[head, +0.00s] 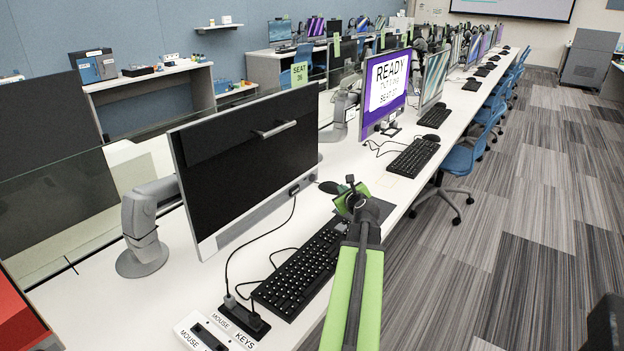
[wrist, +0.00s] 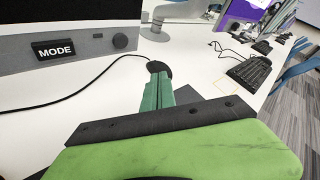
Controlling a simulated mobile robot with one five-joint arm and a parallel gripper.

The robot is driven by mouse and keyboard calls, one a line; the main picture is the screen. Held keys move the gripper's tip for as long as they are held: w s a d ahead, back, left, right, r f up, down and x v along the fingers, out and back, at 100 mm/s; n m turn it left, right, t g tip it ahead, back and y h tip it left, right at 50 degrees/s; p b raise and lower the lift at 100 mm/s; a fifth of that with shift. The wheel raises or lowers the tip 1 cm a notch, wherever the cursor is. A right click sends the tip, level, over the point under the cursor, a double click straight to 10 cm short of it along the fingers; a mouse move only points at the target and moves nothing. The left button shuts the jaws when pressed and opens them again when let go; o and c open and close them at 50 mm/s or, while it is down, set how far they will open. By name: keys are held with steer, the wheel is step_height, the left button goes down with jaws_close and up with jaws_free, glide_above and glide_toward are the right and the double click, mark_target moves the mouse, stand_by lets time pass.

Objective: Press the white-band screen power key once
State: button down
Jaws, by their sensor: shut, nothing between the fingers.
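The near screen (head: 250,150) is black and unlit, with a pale grey-white band (head: 240,222) along its bottom edge. In the wrist view the band (wrist: 20,57) carries a black key marked MODE (wrist: 54,49) and a round dark key (wrist: 120,41) to its right. No power mark can be read on either. My gripper (head: 351,192) is shut and empty, over the desk to the right of the screen. In the wrist view its fingertips (wrist: 158,72) point towards the desk, apart from the band and right of the round key.
A black keyboard (head: 300,272) and cables lie before the screen, with a plate marked MOUSE and KEYS (head: 241,321) nearer. A purple READY screen (head: 385,90) and another keyboard (head: 413,157) stand beyond.

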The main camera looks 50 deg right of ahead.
steer(key=w, duration=0.8)
steer(key=shift+w, duration=0.3)
stand_by(1.7)
steer(key=shift+w, duration=0.4)
steer(key=shift+w, duration=0.4)
stand_by(0.6)
steer(key=shift+s, duration=0.8)
steer(key=shift+s, duration=0.1)
steer(key=s, duration=0.4)
steer(key=shift+s, duration=0.4)
